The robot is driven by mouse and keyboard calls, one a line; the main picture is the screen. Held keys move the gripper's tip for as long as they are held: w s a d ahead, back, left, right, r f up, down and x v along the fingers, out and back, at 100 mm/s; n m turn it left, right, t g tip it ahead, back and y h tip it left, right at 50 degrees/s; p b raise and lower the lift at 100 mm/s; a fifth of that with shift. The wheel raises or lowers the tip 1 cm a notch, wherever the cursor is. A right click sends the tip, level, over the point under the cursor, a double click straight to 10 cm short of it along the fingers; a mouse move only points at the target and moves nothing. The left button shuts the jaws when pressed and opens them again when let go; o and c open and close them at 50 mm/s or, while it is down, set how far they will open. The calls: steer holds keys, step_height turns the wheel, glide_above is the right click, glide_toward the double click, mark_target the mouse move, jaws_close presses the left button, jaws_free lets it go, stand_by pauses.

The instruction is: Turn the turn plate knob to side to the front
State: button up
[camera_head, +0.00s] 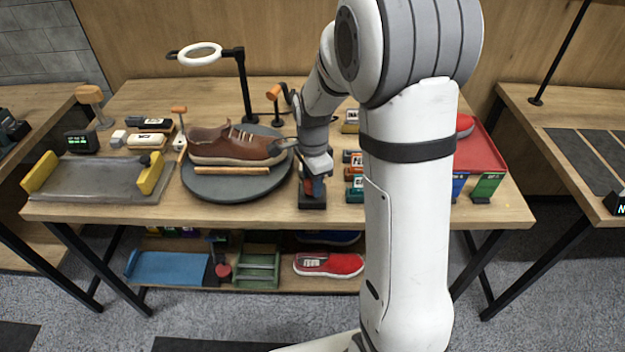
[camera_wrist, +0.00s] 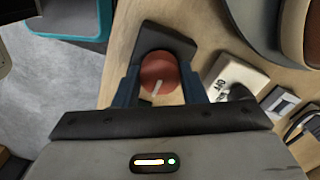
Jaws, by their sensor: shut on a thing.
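The turn plate (camera_head: 285,180) is a dark round disc on the table, with a brown sneaker (camera_head: 228,146) and a wooden-handled tool (camera_head: 232,170) on it. Its round red knob (camera_wrist: 158,70) sits on a dark base block (camera_wrist: 163,37), right of the plate in the head view. A white mark on the knob points toward the bottom of the wrist view, slightly left. My gripper (camera_wrist: 160,84) is shut on the knob, one blue finger on each side. In the head view my gripper (camera_head: 314,183) points down at the block (camera_head: 313,202) and mostly covers the knob.
Small labelled boxes (camera_head: 355,188) stand close right of my gripper. A ring lamp (camera_head: 200,54) rises behind the plate. A grey tray (camera_head: 95,178) with yellow clamps is at left, and a red tray (camera_head: 482,153) at right. A white labelled box (camera_wrist: 236,78) lies near the knob.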

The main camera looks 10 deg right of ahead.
steer(key=o, duration=1)
step_height(320, 180, up, 8)
steer(key=shift+f, duration=0.2)
steer(key=shift+r, duration=0.1)
steer(key=shift+s+r, duration=0.15)
steer(key=shift+s, duration=0.05)
steer(key=s+r+n+t, duration=0.1)
steer(key=s+n, duration=0.4)
steer(key=s, duration=0.1)
steer(key=s+r+n, duration=0.2)
steer(key=s+n, duration=0.3)
steer(key=s, duration=0.2)
steer(key=s+d+r+n+t, duration=0.1)
steer(key=s+n, duration=0.4)
steer(key=s, duration=0.1)
steer(key=shift+s+r+n+t, duration=0.2)
steer(key=shift+r+n+t, duration=0.1)
steer(key=shift+r, duration=0.05)
